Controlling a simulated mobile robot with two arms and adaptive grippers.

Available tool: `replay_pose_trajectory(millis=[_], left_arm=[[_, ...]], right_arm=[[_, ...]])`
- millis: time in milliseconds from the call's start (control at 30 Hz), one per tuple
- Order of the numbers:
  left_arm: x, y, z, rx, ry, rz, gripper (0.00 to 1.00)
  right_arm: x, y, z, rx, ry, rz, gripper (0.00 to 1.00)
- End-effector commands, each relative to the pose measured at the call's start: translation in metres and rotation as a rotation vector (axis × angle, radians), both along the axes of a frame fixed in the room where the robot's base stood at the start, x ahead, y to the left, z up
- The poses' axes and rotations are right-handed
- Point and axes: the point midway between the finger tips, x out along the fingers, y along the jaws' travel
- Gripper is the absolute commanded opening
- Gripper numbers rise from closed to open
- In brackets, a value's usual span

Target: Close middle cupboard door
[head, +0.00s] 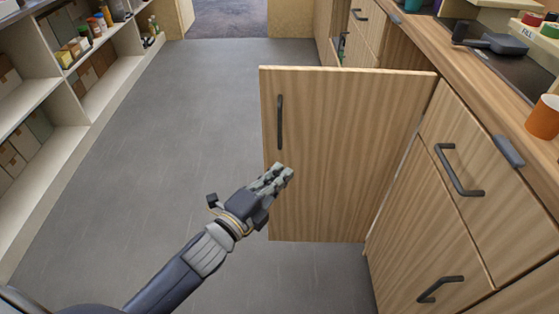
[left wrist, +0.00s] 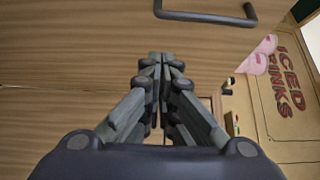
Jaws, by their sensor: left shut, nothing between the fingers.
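The middle cupboard door (head: 335,150) stands wide open, swung out across the aisle from the counter on the right. It is pale wood with a dark vertical handle (head: 279,122) near its free edge. My left gripper (head: 282,174) is shut and empty, in front of the door's face below the handle. I cannot tell whether the fingertips touch the wood. In the left wrist view the gripper (left wrist: 160,65) points at a wood panel (left wrist: 70,60), with a dark handle (left wrist: 207,18) at the top. My right gripper does not show.
The counter (head: 440,70) runs along the right, with drawers and a lower door below it. An orange cup (head: 543,117) and a dark device (head: 492,42) stand on top. Shelves (head: 60,100) with boxes line the left. Grey floor (head: 150,150) between is clear.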

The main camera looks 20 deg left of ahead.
Motion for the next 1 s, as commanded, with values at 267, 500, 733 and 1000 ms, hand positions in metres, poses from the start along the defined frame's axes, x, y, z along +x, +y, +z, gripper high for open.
replay_pose_trajectory(millis=[267,500,733,1000], left_arm=[[0.037,0.006,-0.001,0.002,-0.002,0.0,0.0],[0.049,0.012,0.0,-0.001,0.0,-0.001,0.0],[0.049,0.012,0.0,-0.002,0.001,0.0,0.0],[0.053,0.016,0.0,0.004,0.001,-0.01,0.0]], right_arm=[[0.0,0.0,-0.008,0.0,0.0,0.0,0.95],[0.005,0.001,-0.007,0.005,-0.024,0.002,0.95],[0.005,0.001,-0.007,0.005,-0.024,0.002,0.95],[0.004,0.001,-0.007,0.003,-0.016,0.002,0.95]])
